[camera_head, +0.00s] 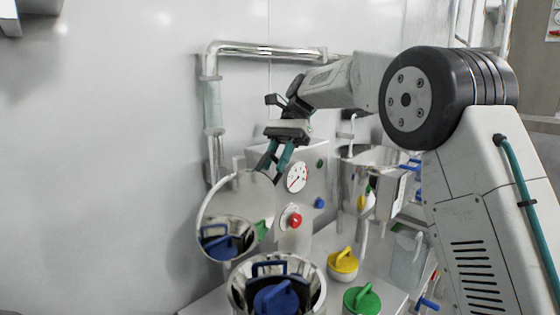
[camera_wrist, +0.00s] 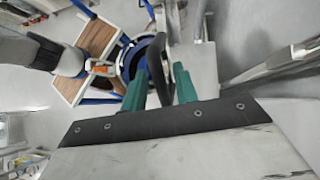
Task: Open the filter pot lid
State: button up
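The filter pot (camera_head: 319,290) is a shiny steel vessel at the bottom of the head view, its mouth uncovered. A blue part with a handle (camera_head: 277,298) shows in its mouth. The round mirror-like lid (camera_head: 212,210) stands raised and tilted behind the pot, reflecting blue shapes. My gripper (camera_head: 274,168) is at the lid's upper right rim, teal fingers pointing down. In the wrist view the fingers (camera_wrist: 160,90) are apart, with a dark curved edge between them, probably the lid's rim. A gap shows beside the right finger; contact is unclear.
A panel with a gauge (camera_head: 297,177) and red button (camera_head: 291,220) stands right of the lid. A yellow-topped container (camera_head: 342,265) and a green-topped one (camera_head: 362,300) stand right of the pot. A steel pipe (camera_head: 213,110) runs along the wall behind.

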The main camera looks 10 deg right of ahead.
jog(key=r, duration=0.3)
jog(key=shift+s+r, duration=0.25)
jog(key=shift+s, duration=0.05)
jog(key=s+d+r, duration=0.1)
jog(key=s+d, duration=0.2)
jog(key=s, duration=1.2)
jog(key=shift+d+r, duration=0.15)
jog(key=shift+c, duration=0.2)
jog(key=shift+r, duration=0.15)
jog(key=c, duration=0.5)
jog(key=d+r+t, duration=0.1)
jog(key=s+d+r, duration=0.1)
jog(key=shift+s+r+t, duration=0.3)
jog(key=shift+r+t, duration=0.05)
jog(key=shift+t, duration=0.05)
grip_shut()
jog(key=w+d+r+t+h, duration=0.2)
jog(key=w+d+t, duration=0.4)
jog(key=t, duration=0.3)
jog(key=w+a+f, duration=0.5)
jog(key=a+f, duration=0.1)
jog(key=f, duration=0.2)
jog(key=shift+w+a+f+n, duration=0.15)
jog(key=shift+w+f+n, duration=0.05)
jog(key=shift+w+n, duration=0.2)
